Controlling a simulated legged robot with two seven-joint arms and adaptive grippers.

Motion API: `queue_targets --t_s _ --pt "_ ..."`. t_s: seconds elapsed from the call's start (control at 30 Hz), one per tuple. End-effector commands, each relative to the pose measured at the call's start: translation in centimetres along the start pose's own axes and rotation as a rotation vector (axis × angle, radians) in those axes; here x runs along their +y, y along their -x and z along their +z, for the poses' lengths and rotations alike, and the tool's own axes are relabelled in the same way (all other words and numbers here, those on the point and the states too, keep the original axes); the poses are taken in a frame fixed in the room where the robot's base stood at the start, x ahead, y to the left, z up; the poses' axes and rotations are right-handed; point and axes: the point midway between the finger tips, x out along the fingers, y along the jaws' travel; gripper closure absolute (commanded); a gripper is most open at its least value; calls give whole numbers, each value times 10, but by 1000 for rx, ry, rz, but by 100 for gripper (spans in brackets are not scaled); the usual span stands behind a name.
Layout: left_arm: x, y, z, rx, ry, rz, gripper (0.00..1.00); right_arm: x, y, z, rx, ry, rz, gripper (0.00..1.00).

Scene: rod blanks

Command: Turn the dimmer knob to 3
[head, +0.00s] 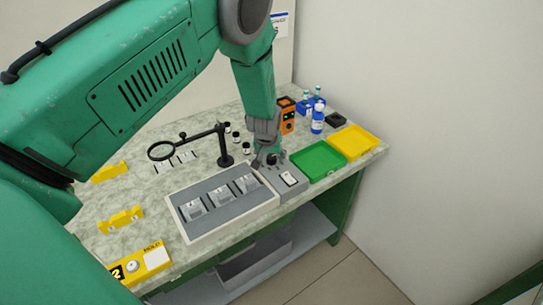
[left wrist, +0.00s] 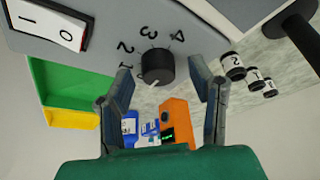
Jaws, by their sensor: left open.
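The dimmer knob (left wrist: 157,66) is black and round, on a grey control box (head: 291,190) at the front right of the bench. In the left wrist view, digits 1, 2, 3 and 4 arc around it. A small white mark shows on the knob's lower edge, away from the 3. My left gripper (head: 267,158) is over the box and hides the knob in the head view. In the left wrist view, its open fingers (left wrist: 160,72) stand on either side of the knob; I cannot tell whether they touch it. My right gripper is not in view.
A white rocker switch (head: 289,178) is on the same box. A grey tray with metal blocks (head: 181,220) adjoins it on the left, green (head: 318,174) and yellow (head: 373,151) trays on the right. A magnifier stand (head: 224,145) and an orange device (head: 287,113) stand behind.

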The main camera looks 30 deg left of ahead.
Motion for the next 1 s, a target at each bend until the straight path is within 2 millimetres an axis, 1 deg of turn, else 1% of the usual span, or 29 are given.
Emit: queue_targets --t_s 0.1,0.33,0.37,0.4,0.47,0.5,0.77,1.0 --pt "0 -5 0 -1 0 0 51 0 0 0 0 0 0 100" --pt "0 -5 0 0 0 0 51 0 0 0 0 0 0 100" --pt "0 -5 0 0 0 0 58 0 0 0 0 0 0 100" --pt "0 -5 0 0 0 0 73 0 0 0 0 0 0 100" --pt "0 -5 0 0 0 0 94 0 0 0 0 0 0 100" --pt "0 -5 0 0 0 0 100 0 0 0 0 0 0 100" --pt "0 -5 0 0 -12 5 100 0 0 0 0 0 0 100" --pt "-1 -5 0 -1 -95 42 100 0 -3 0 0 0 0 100"
